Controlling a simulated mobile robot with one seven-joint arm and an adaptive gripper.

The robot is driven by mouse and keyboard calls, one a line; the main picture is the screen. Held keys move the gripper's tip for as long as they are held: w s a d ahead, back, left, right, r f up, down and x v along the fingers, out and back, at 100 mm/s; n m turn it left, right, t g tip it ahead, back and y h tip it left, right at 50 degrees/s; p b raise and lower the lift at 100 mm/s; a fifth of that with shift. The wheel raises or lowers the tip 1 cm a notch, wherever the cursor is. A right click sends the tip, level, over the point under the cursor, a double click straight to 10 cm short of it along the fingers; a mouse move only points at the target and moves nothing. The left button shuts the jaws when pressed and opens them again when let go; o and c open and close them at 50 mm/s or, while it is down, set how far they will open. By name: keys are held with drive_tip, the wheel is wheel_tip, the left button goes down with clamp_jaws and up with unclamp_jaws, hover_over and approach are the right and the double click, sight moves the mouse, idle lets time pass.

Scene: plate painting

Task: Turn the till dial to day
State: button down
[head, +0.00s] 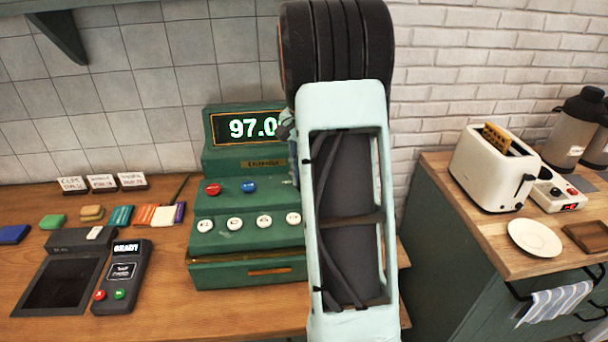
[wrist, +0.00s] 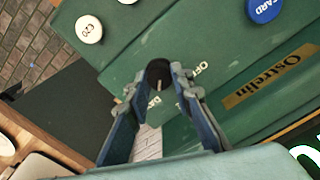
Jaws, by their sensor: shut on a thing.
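The green till (head: 215,273) stands on the wooden counter in the head view, its display (head: 250,127) showing "97.0" with the right end covered by my arm. In the wrist view the black till dial (wrist: 158,72) sits on the till's green face (wrist: 235,65). My gripper (wrist: 160,80) is shut on the dial, one finger on each side. A pale mark shows on the dial's lower part. "OFF" is printed to its right, and partly covered letters, apparently "DAY", lie just below it. In the head view my arm hides the dial.
Round white buttons (head: 235,223), a red button (head: 213,188) and a blue button (head: 249,186) are on the till. A card reader (head: 124,278) and small coloured blocks lie to the left. A toaster (head: 490,168) and plate (head: 535,237) stand on the right counter.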

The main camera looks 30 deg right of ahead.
drive_tip(key=shift+m, duration=0.3)
drive_tip(key=c, duration=1.7)
unclamp_jaws()
drive_tip(key=shift+r, duration=0.1)
wheel_tip(320, 180, up, 12)
drive_tip(key=shift+f, duration=0.1)
